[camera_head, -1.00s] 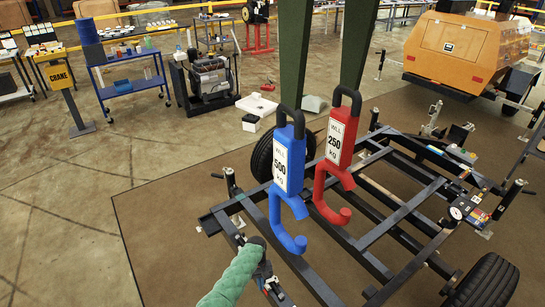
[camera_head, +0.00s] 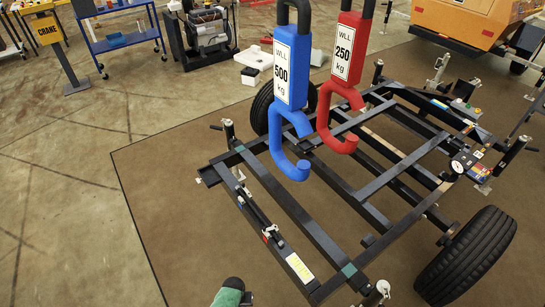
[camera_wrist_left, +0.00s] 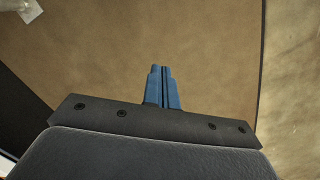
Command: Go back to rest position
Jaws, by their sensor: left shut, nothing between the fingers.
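My left arm shows only as a green sleeve with a dark end (camera_head: 232,290) at the bottom edge of the head view, over the brown mat and left of the trailer frame. In the left wrist view my left gripper (camera_wrist_left: 161,72) has its two blue fingers together, with nothing between them and bare mat (camera_wrist_left: 205,50) beyond. It touches no object. My right gripper is in neither view.
The black trailer frame (camera_head: 290,205) with wheels stands on the brown mat (camera_head: 170,190). A blue 500 kg hook (camera_head: 292,75) and a red 250 kg hook (camera_head: 345,60) hang above it. Concrete floor (camera_head: 60,190) at left is clear.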

